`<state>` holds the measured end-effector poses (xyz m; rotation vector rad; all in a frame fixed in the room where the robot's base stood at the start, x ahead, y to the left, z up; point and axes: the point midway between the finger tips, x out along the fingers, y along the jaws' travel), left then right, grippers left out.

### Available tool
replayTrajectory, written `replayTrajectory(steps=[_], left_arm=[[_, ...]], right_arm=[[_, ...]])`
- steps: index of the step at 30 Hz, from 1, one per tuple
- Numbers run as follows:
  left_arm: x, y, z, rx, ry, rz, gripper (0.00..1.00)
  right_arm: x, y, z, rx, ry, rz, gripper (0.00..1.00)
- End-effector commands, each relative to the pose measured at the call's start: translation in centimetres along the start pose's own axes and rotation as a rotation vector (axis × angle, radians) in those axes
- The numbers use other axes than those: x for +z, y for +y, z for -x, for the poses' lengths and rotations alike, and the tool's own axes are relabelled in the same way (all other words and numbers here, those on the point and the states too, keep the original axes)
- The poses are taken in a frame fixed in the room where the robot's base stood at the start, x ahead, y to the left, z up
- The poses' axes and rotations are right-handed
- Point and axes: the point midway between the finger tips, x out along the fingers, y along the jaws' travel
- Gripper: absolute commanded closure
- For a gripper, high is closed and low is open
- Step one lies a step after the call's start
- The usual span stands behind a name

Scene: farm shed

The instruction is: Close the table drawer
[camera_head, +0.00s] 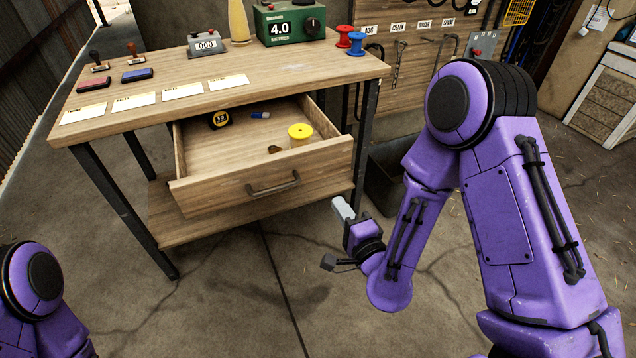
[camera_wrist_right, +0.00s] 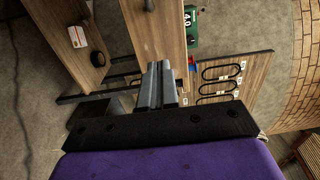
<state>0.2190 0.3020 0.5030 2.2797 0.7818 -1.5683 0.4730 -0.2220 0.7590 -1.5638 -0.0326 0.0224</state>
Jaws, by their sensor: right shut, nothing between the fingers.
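The wooden table (camera_head: 240,85) has its drawer (camera_head: 262,186) pulled well out, with the open inside showing. A dark bar handle (camera_head: 273,184) is on the drawer front. My right gripper (camera_head: 340,207) is shut and empty, just in front of the drawer front near its lower right corner. In the right wrist view the closed fingers (camera_wrist_right: 160,82) point at the drawer front (camera_wrist_right: 155,35), close to its end; I cannot tell whether they touch. The left gripper is out of view; only part of my left arm shows at the lower left.
In the drawer are a tape measure (camera_head: 219,119), a yellow round item (camera_head: 300,131) and small things. Stamps, cards, a green meter (camera_head: 290,24) and spools (camera_head: 350,40) stand on top. A dark bin (camera_head: 392,175) is right of the table. The floor in front is clear.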

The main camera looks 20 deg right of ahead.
Motion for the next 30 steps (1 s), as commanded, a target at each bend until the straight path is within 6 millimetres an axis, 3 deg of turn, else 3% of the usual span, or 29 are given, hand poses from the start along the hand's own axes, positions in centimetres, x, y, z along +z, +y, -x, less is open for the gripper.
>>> replayTrajectory(steps=[2, 16, 21, 30], left_arm=[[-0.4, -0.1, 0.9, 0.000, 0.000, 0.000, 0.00], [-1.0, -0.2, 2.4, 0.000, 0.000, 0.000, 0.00], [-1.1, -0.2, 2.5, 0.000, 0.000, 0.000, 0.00], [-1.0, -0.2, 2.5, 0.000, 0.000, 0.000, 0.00]], right_arm=[[-0.1, -0.6, -1.5, -0.001, 0.003, 0.001, 1.00], [-0.1, -0.1, -11.0, 0.005, 0.002, 0.006, 1.00], [-0.1, 0.0, -12.4, 0.006, 0.002, 0.006, 1.00], [-0.1, 0.0, -12.6, 0.007, 0.001, 0.007, 1.00]])
